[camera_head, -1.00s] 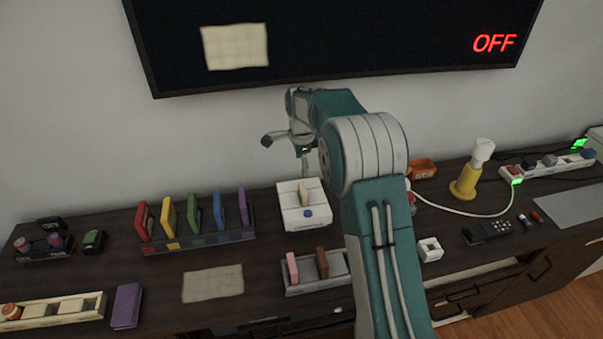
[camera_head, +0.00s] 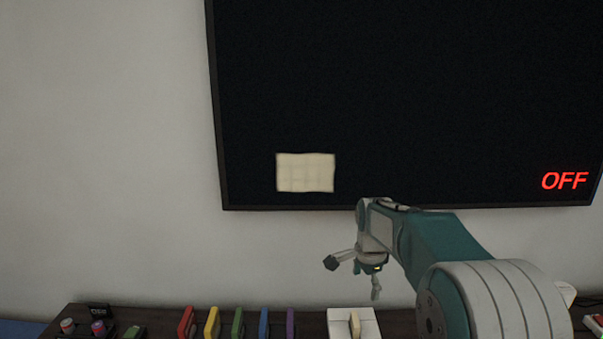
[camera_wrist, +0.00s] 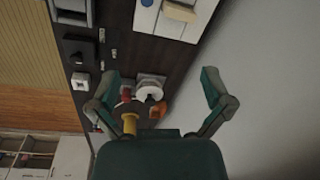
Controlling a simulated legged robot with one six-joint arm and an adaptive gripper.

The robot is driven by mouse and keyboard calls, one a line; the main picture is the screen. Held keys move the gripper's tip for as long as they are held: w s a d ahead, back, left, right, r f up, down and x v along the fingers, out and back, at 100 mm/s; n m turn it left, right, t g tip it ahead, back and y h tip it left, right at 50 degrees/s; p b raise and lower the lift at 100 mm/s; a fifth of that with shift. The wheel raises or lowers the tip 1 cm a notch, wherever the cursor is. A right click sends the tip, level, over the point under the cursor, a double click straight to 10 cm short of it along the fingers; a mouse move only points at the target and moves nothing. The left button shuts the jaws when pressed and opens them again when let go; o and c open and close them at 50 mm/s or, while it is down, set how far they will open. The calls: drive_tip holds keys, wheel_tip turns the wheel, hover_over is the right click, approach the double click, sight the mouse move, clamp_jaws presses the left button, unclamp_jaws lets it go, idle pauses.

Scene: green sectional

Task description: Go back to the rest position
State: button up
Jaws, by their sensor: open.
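My gripper (camera_head: 353,275) is in front of the wall below the dark screen, above the back of the dark sideboard in the head view. Its fingers are spread and nothing is between them. The wrist view shows the two fingers of my gripper (camera_wrist: 167,100) wide apart, with the sideboard (camera_wrist: 118,50) at the left and grey wall at the right. My arm reaches in from the lower right of the head view.
The screen (camera_head: 420,100) reads OFF and bears a pale square sheet (camera_head: 305,173). Several coloured upright pieces, including a red one (camera_head: 186,323), stand on the sideboard near a white box (camera_head: 370,324). In the wrist view, a yellow-based object (camera_wrist: 130,124) and an orange container (camera_wrist: 158,107) show.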

drive_tip(key=s+r+n+t, duration=0.1)
drive_tip(key=s+r+n, duration=0.2)
drive_tip(key=s+r, duration=0.4)
drive_tip(key=s+n+t, duration=0.3)
drive_tip(key=s+n, duration=0.8)
drive_tip(key=s, duration=1.4)
drive_tip(key=shift+f, duration=0.3)
drive_tip(key=shift+w+d, duration=0.1)
